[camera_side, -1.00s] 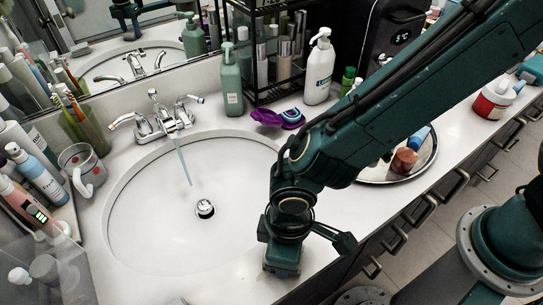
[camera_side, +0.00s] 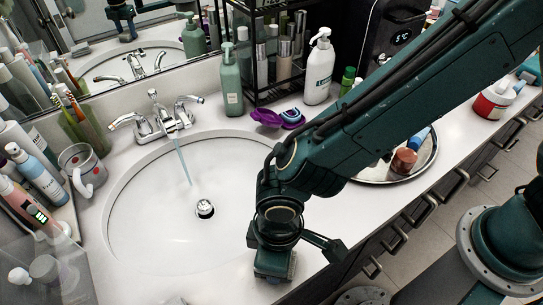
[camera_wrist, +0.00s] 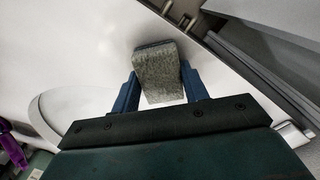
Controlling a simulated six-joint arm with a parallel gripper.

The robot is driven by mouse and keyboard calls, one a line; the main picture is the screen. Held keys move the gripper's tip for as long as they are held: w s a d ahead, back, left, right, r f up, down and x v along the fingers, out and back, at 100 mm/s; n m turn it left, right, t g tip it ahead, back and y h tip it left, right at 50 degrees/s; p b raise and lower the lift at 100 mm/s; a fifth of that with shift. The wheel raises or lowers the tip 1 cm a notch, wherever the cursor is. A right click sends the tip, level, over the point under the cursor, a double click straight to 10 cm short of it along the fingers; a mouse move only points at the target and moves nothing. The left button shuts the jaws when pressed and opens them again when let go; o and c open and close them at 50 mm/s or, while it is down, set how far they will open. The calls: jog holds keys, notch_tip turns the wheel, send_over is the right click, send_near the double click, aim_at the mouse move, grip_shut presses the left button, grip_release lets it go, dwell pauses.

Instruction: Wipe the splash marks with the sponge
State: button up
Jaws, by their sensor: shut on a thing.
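The sponge (camera_wrist: 157,74) is a grey-green, rough block in the wrist view. My gripper (camera_wrist: 161,88) is shut on it, with a blue finger on each side, and its far end sticks out past the fingertips. In the side view my gripper (camera_side: 273,268) points down at the front right rim of the sink, low over the white counter. The sponge cannot be made out clearly there. I cannot tell from these views whether it touches the counter. I cannot make out any splash marks clearly in either view.
The white sink basin (camera_side: 150,225) lies left of my gripper, under a chrome faucet (camera_side: 165,118) with running water. The counter's front edge with drawers is close on the right.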

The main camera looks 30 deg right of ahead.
aim_at(255, 280)
jog(key=shift+a, duration=0.7)
jog(key=shift+a, duration=0.1)
jog(key=shift+a, duration=0.75)
jog(key=shift+a, duration=0.2)
jog(key=shift+a, duration=0.65)
jog(key=shift+d, duration=0.15)
jog(key=shift+d+f, duration=0.1)
jog(key=shift+d, duration=0.7)
jog(key=shift+d, duration=0.1)
